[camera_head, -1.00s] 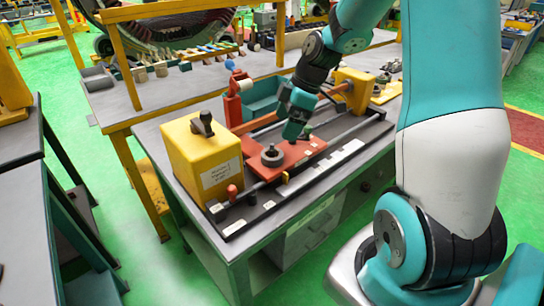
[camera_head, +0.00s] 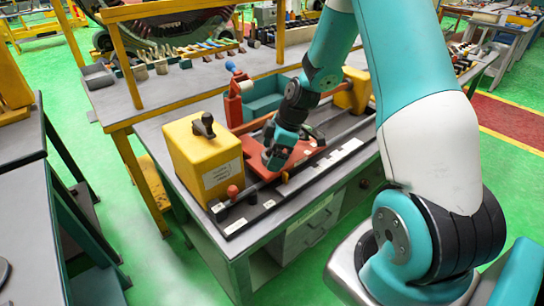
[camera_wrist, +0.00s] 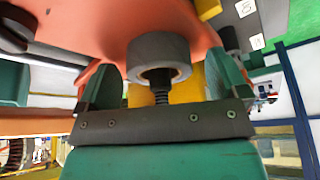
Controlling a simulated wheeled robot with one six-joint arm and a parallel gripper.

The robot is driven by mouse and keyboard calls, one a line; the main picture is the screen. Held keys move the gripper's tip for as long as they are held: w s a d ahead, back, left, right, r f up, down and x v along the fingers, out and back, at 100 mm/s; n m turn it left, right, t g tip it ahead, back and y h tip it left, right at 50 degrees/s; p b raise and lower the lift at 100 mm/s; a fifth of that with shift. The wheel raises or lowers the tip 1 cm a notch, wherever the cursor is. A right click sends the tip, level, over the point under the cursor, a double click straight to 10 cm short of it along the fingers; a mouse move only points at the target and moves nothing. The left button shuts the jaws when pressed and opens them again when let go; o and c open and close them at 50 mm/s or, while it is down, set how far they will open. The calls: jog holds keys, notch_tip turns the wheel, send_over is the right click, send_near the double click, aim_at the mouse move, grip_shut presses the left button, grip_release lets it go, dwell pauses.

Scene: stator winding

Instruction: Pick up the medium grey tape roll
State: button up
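The grey tape roll (camera_wrist: 158,52) shows in the wrist view against the orange-red plate (camera_wrist: 75,25). It lies between the two green fingers of my gripper (camera_wrist: 162,85), with gaps visible on both sides. My gripper is open. In the head view my gripper (camera_head: 274,160) is low over the red plate (camera_head: 309,154), and it hides most of the roll there.
A yellow box (camera_head: 204,158) with a black knob stands left of the plate, and another yellow block (camera_head: 354,92) stands behind right. A red post with a blue top (camera_head: 236,88) and a teal bin (camera_head: 264,94) stand behind. A rail runs along the bench front.

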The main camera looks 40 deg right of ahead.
jog(key=c, duration=1)
